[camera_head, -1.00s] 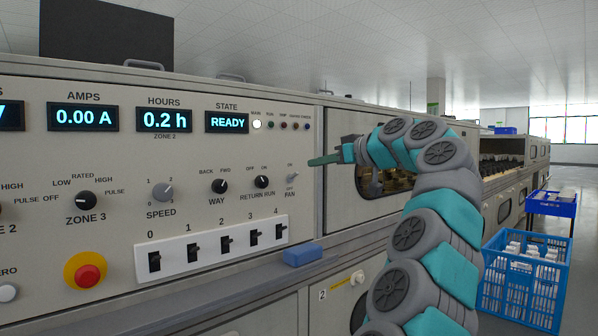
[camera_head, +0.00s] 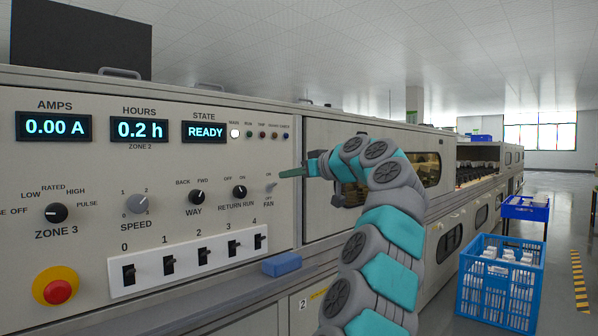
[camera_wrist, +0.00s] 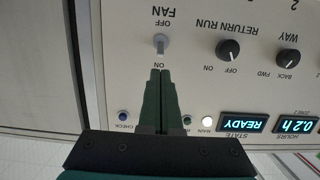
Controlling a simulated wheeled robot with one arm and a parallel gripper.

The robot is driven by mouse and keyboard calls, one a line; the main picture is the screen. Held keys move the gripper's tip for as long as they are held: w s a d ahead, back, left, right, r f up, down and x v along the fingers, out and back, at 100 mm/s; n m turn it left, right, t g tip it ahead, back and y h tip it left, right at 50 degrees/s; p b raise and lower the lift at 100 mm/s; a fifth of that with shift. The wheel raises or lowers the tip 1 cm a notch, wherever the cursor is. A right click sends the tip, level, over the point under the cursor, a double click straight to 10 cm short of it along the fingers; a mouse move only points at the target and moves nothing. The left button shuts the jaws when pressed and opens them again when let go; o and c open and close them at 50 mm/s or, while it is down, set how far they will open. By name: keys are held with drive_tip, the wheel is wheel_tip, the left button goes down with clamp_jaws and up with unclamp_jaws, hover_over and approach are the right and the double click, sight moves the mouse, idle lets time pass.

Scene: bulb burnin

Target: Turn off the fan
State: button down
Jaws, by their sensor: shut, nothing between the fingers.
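The fan switch (camera_head: 270,188) is a small pale lever at the right end of the control panel, with ON above it and OFF below, over the label FAN. In the wrist view, which is upside down, the fan switch (camera_wrist: 161,42) sits between the OFF and ON labels. Its exact tilt is hard to tell. My gripper (camera_head: 281,174) is shut and empty, its green fingertips just above and right of the switch on the ON side. In the wrist view my gripper (camera_wrist: 160,72) points at the switch from that side, with a small gap in the picture.
The RETURN RUN knob (camera_head: 239,192) is left of the fan switch, and the WAY knob (camera_head: 195,197) further left. Numbered toggles (camera_head: 169,265) and a red button (camera_head: 58,291) are lower. A blue block (camera_head: 282,264) lies on the ledge. A blue crate (camera_head: 499,284) stands right.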

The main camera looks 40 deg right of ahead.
sight(273, 185)
drive_tip(key=shift+x, duration=2.15)
drive_tip(key=shift+d, duration=0.1)
drive_tip(key=shift+s+f+t, duration=0.1)
drive_tip(key=shift+f+t, duration=0.05)
drive_tip(key=shift+t, duration=0.25)
